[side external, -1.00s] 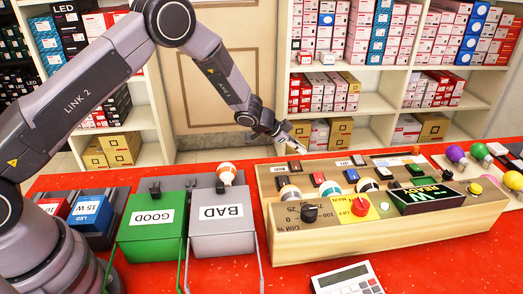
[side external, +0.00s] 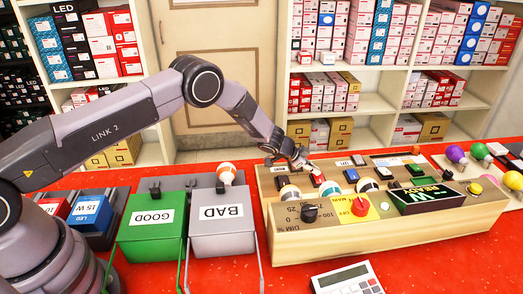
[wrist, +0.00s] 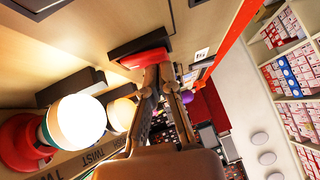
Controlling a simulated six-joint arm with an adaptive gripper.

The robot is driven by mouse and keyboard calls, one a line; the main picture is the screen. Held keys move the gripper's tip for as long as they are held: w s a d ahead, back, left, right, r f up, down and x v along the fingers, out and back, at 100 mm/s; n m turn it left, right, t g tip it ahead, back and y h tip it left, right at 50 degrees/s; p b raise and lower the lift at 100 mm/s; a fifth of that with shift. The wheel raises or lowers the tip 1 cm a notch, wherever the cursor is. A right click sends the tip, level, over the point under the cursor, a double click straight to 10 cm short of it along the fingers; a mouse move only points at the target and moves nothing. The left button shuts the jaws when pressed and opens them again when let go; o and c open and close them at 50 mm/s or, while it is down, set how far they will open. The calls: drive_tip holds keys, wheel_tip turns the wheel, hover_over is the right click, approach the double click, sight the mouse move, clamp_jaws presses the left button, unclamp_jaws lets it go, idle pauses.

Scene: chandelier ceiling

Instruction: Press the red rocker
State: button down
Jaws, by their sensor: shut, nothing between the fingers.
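The red rocker (wrist: 138,52) is a red bar in a dark frame on the wooden test box (side external: 290,245). In the side view the red rocker (side external: 318,180) is on the box's top, just below my gripper's tips. My gripper (side external: 310,168) is shut and empty, reaching down over the box. In the wrist view my gripper's fingertips (wrist: 157,72) overlap the near edge of the red rocker. They are at or very near its surface; I cannot tell whether they press it. The fingers hide a little of the rocker.
A bright white bulb (wrist: 75,122) in a red socket is left of my fingers in the wrist view. A dark rocker (wrist: 72,86) lies near it. The box also carries a black dial (side external: 310,213) and a red knob (side external: 360,206). The green GOOD bin (side external: 150,240) and grey BAD bin (side external: 222,238) stand left.

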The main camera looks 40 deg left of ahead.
drive_tip(key=shift+a+f, duration=0.1)
drive_tip(key=shift+f, duration=0.35)
drive_tip(key=shift+s+d+r, duration=0.15)
drive_tip(key=shift+s+d, duration=0.35)
drive_tip(key=shift+d, duration=0.05)
drive_tip(key=r, duration=0.4)
drive_tip(key=shift+s+d+r, duration=0.2)
drive_tip(key=shift+d+r, duration=0.05)
drive_tip(key=shift+d, duration=0.05)
drive_tip(key=v, duration=0.9)
drive_tip(key=shift+s+a, duration=0.25)
drive_tip(key=shift+s, duration=0.05)
drive_tip(key=shift+r, duration=0.15)
